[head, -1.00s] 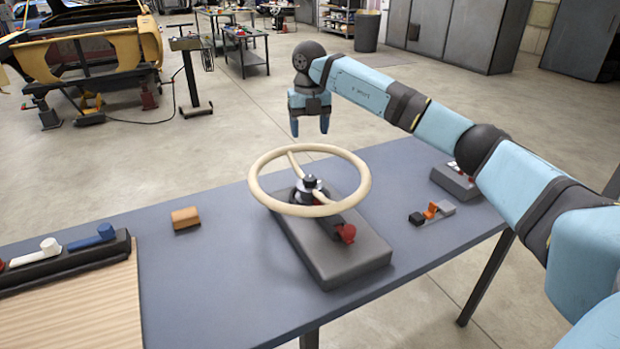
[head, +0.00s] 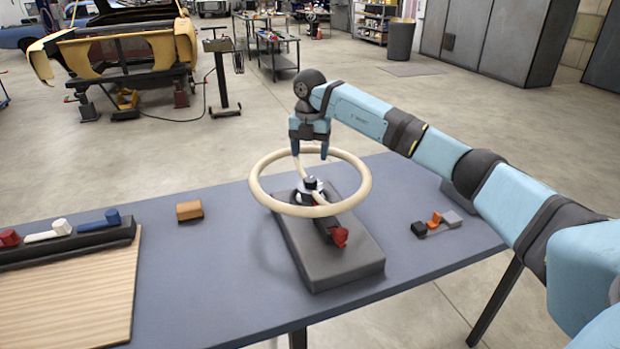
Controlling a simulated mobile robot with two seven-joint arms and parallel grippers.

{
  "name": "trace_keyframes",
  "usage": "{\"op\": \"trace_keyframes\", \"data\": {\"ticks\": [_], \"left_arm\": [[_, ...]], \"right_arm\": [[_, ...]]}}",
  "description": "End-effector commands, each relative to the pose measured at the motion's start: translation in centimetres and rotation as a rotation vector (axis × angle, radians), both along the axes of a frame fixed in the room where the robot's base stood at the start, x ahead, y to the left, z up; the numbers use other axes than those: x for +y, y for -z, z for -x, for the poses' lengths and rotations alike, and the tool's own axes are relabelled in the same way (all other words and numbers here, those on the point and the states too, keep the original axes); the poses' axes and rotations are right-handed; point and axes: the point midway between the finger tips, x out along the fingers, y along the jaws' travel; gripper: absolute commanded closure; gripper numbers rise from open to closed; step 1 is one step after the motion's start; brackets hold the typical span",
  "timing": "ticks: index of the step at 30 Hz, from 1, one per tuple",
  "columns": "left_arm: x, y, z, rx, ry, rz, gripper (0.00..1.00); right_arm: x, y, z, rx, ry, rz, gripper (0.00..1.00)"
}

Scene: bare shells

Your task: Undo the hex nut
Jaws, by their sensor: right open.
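A dark hex nut (head: 310,183) sits at the hub of a cream steering wheel (head: 362,192). The wheel is mounted on a dark grey base block (head: 340,262) with a red part (head: 339,237) at its front. My right gripper (head: 310,152) is open and points down over the far side of the wheel rim, behind and above the nut. Its fingers overlap the far rim in the picture; I cannot tell whether they touch it. Nothing shows between the fingers. My left gripper is not in view.
The blue-grey table (head: 220,270) holds an orange-brown block (head: 189,210) left of the wheel. A dark rack (head: 70,240) with coloured handles and a wooden board (head: 75,290) lie at the far left. Small black, orange and grey pieces (head: 435,222) lie at the right.

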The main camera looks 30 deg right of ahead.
Motion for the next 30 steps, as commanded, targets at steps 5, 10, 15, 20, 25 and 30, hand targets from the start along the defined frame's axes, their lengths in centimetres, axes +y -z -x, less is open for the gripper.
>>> {"op": "trace_keyframes", "data": {"ticks": [5,10,15,20,25,30], "left_arm": [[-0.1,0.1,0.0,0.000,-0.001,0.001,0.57],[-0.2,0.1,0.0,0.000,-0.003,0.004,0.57],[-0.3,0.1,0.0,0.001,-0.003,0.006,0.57],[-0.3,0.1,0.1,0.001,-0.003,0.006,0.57],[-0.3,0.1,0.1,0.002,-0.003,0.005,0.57],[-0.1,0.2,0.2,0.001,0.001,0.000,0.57]], "right_arm": [[0.0,4.0,0.0,0.003,0.000,0.000,0.34],[0.0,6.7,0.0,0.002,0.000,0.001,0.34],[0.0,8.0,0.0,0.000,-0.001,0.000,0.34],[0.0,8.3,0.0,0.000,-0.001,0.000,0.34],[0.0,8.3,0.0,0.000,-0.001,0.000,0.34],[0.0,8.3,0.0,0.000,-0.001,0.000,0.73]]}}
